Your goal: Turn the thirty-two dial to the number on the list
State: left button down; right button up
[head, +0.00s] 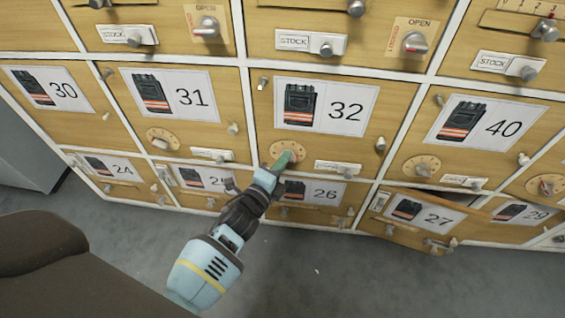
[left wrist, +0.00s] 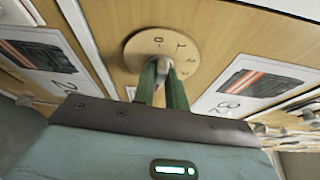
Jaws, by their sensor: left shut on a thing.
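The thirty-two door (head: 332,118) is wooden, with a white label showing a dark garment and the number 32. Its round wooden dial (head: 290,148) sits at the door's lower left. The dial (left wrist: 140,48) also shows in the left wrist view, with numbers around its edge, partly hidden by my fingers. My left gripper (head: 284,161) reaches up to this dial, and its green fingers (left wrist: 163,85) are shut on the dial's small knob (left wrist: 164,65). The list is not visible in either view. My right gripper is not in view.
Doors 31 (head: 180,97) and 40 (head: 484,130) flank this one, each with its own dial and slide. Door 26 (head: 314,193) lies below, partly behind my arm. Door 27 (head: 425,217) stands slightly ajar. Grey floor (head: 130,245) is open in front.

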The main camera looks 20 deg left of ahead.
pick_arm(q)
jog(key=shift+w+f+n+t+b, duration=0.1)
jog(key=shift+n+t+b, duration=0.75)
jog(key=shift+n, duration=0.85)
jog(key=shift+f+n+t+b, duration=0.1)
jog(key=shift+n+t+b, duration=0.35)
jog(key=shift+n+b, duration=1)
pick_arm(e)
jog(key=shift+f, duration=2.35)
pick_arm(q)
jog(key=shift+n, duration=0.35)
jog(key=shift+r, duration=0.1)
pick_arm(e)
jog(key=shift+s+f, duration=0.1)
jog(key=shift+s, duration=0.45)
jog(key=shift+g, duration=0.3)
